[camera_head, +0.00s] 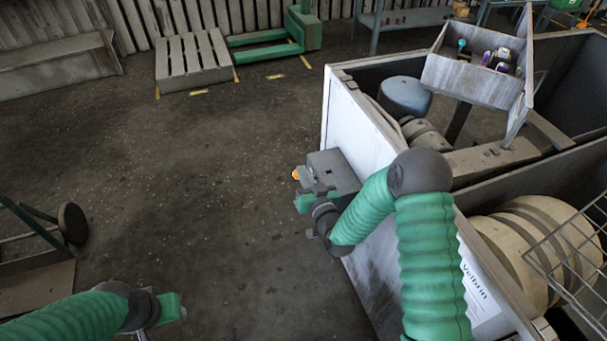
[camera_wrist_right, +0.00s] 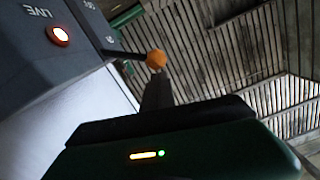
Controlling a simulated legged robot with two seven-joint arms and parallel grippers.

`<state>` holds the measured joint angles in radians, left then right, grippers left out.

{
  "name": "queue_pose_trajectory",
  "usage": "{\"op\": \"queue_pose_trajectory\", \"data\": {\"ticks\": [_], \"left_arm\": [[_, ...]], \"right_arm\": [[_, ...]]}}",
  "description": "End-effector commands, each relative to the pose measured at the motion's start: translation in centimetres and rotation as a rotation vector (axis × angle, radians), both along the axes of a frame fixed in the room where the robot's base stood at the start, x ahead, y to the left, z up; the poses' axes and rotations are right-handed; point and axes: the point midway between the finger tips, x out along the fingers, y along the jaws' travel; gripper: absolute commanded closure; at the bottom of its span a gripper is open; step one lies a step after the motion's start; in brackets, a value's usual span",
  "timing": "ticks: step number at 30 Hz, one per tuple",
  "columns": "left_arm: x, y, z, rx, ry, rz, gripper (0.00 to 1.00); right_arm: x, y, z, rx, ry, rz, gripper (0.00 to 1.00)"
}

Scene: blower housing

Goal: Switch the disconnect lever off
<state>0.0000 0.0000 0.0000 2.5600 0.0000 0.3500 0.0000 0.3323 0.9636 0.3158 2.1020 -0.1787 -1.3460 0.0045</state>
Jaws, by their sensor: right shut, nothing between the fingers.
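The disconnect lever has an orange ball knob (camera_wrist_right: 156,60) on a dark rod (camera_wrist_right: 128,54). The rod comes out of a grey switch box (camera_wrist_right: 90,22). In the head view the box (camera_head: 335,172) is on the white housing wall, with the orange knob (camera_head: 296,174) at its left side. My right gripper (camera_wrist_right: 157,80) is shut and empty. Its fingertips appear right at the knob in the wrist view; I cannot tell whether they touch it. My left gripper (camera_head: 172,306) is low at the left, far from the box; its jaws are unclear.
A red lamp (camera_wrist_right: 59,36) marked LIVE glows on the box. The white blower housing wall (camera_head: 352,125) stands at the right, with a tool tray (camera_head: 465,80) above it. A pallet (camera_head: 193,60) lies at the back. The floor (camera_head: 200,180) left of the box is clear.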

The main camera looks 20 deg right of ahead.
Motion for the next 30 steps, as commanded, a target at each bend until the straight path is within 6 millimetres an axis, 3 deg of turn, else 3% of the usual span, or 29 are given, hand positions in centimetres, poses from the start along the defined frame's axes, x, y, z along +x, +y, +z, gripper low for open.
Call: {"op": "queue_pose_trajectory", "data": {"ticks": [8, 14, 30], "left_arm": [[0.0, 0.0, -0.5, 0.000, 0.000, 0.000, 0.64], [0.0, 0.0, -1.6, 0.000, 0.000, 0.000, 0.64], [0.0, 0.0, -5.5, 0.000, 0.000, 0.000, 0.64]], "right_arm": [[0.0, 0.6, -0.7, -0.048, -0.002, 0.003, 1.00], [-0.1, 1.8, -2.3, -0.161, -0.003, 0.004, 1.00], [-0.2, 4.7, -9.1, -0.658, -0.023, 0.005, 1.00]]}}
